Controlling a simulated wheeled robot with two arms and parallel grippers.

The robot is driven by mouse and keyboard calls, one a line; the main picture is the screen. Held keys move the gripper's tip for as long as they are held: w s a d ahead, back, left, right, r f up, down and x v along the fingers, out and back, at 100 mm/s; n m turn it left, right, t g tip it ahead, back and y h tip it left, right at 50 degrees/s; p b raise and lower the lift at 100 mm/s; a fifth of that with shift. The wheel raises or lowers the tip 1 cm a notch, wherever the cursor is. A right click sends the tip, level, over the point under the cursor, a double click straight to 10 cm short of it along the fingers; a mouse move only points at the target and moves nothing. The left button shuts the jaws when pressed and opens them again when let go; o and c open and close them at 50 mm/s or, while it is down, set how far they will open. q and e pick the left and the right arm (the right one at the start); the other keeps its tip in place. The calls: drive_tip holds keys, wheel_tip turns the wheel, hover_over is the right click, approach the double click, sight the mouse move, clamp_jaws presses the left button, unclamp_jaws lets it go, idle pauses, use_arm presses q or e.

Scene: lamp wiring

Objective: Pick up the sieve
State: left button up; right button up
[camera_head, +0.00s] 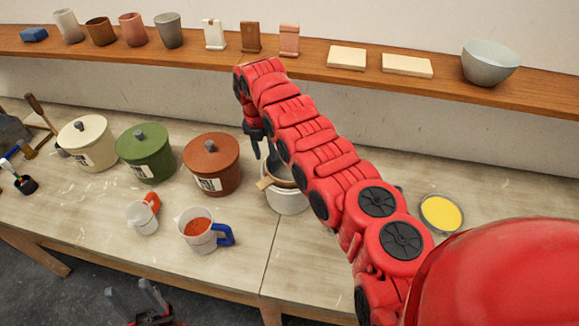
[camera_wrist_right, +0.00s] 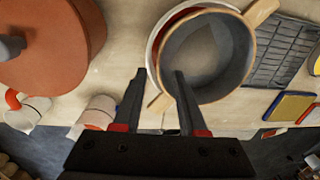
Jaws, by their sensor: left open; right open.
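The sieve (camera_wrist_right: 212,58) has a pale wooden rim, a grey bowl and two short wooden lugs. It sits on a white bucket (camera_head: 287,203). In the head view my right arm hides part of the sieve (camera_head: 267,183). My right gripper (camera_head: 258,143) is open and empty, pointing down beside the sieve. In the right wrist view its fingertips (camera_wrist_right: 160,76) are apart, with the near lug (camera_wrist_right: 158,103) seen between the fingers; I cannot tell the height gap. My left gripper (camera_head: 138,294) is open at the bottom edge, in front of the table.
A brown lidded pot (camera_head: 211,166) stands close left of the sieve, with green (camera_head: 146,155) and cream (camera_head: 85,145) pots beyond. Two jugs, one being the blue-handled jug (camera_head: 203,232), stand in front. A yellow-filled bowl (camera_head: 441,214) is at right. A loaded shelf (camera_head: 330,73) runs behind.

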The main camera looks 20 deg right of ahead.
sight(278, 175)
drive_tip(key=shift+d+f+p, duration=0.1)
drive_tip(key=shift+f+p, duration=0.25)
drive_tip(key=shift+f, duration=1.1)
clamp_jaws()
